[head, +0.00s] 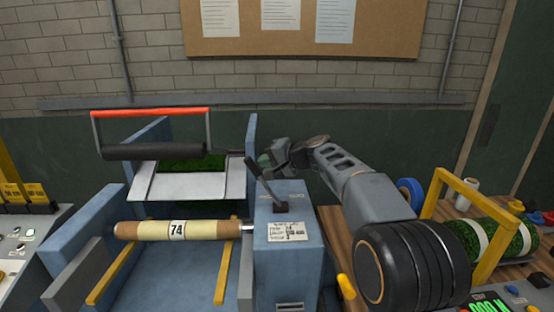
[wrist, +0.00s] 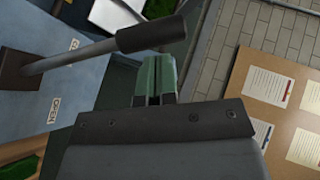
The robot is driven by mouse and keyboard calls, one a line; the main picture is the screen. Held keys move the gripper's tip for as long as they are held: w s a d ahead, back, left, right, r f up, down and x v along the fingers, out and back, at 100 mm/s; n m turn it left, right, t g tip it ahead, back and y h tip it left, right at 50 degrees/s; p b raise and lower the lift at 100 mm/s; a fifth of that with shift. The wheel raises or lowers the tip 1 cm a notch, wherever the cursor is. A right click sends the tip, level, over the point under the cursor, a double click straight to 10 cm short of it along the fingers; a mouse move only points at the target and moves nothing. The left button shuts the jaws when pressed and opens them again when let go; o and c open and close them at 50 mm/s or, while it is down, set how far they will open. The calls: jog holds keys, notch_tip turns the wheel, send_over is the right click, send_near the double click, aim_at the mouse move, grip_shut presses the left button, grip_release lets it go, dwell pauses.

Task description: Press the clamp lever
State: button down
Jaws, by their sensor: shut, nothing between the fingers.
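The clamp lever is a grey rod with a black grip (head: 253,165), rising tilted up and to the left from a dark slot on a blue housing (head: 289,249). In the wrist view, the lever's black grip (wrist: 152,34) crosses just above my fingertips, its rod running left to a brown-black base. My gripper (head: 265,160) is shut and empty, close beside the lever's upper end. Its green fingers also show in the wrist view (wrist: 154,72). I cannot tell whether they touch the grip. A small label reading OPEN (wrist: 54,110) lies on the blue surface.
A roll marked 74 (head: 176,230) lies across the blue machine left of the housing. A black roller with a red bar (head: 150,112) stands behind it. Green turf rolls (head: 490,240) and a yellow frame (head: 462,185) are at the right. A corkboard (head: 305,45) hangs on the wall.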

jog(key=shift+a+f, duration=0.25)
jog(key=shift+a, duration=0.35)
jog(key=shift+s+a+f, duration=0.1)
jog(key=shift+a, duration=0.05)
jog(key=shift+d+r, duration=0.4)
jog(key=shift+d, duration=0.15)
jog(key=w+d+r+b+v, duration=0.1)
jog(key=w+v, duration=0.1)
jog(key=v, duration=1)
jog(key=shift+r, duration=0.2)
jog(key=shift+w+d, duration=0.1)
